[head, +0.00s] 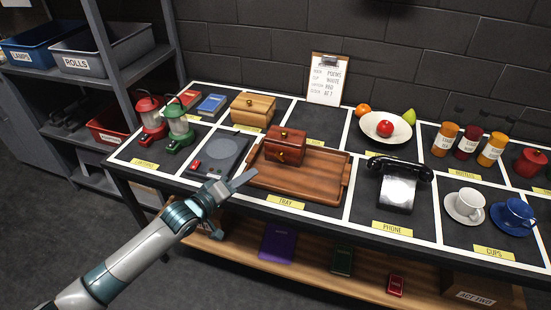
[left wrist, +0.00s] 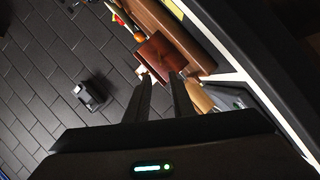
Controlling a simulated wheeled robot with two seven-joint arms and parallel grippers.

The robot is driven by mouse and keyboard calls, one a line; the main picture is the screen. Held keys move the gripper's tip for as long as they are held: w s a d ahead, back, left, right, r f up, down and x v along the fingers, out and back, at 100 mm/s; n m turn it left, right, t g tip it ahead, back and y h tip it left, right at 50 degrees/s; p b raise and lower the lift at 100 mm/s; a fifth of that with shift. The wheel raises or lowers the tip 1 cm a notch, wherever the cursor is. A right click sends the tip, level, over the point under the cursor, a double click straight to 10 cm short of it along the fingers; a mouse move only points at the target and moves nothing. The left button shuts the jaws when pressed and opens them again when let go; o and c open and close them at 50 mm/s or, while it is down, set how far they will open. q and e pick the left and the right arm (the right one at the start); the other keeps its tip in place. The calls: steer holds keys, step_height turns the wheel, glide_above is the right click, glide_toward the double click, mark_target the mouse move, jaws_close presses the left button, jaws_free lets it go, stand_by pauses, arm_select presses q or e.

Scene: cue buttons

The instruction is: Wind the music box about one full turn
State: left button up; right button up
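Two wooden boxes are on the table; I cannot tell for sure which is the music box. A reddish-brown box (head: 285,147) with small gold knobs sits on the wooden tray (head: 311,185). A lighter wooden box (head: 249,111) with a knob on top stands behind it to the left. No winding key shows clearly on either. My left gripper (head: 249,180) is near the tray's front left corner, apart from both boxes. In the left wrist view, its two fingers (left wrist: 162,96) are apart and empty, with a reddish-brown box (left wrist: 160,55) beyond the tips. My right gripper is not in view.
A dark flat device (head: 219,153) with a red button lies left of the tray. Red and green lanterns (head: 178,130) stand farther left. A black telephone (head: 398,185) is right of the tray, with cups (head: 468,205) beyond it. A fruit bowl (head: 381,128) stands behind.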

mark_target(280, 156)
arm_select(q)
steer(key=p+x, duration=0.1)
steer(key=x, duration=1.2)
steer(key=shift+w+d+r+p, duration=0.1)
steer(key=shift+w+p, duration=0.05)
steer(key=shift+p, duration=0.15)
steer(key=shift+x, duration=0.85)
jaws_close()
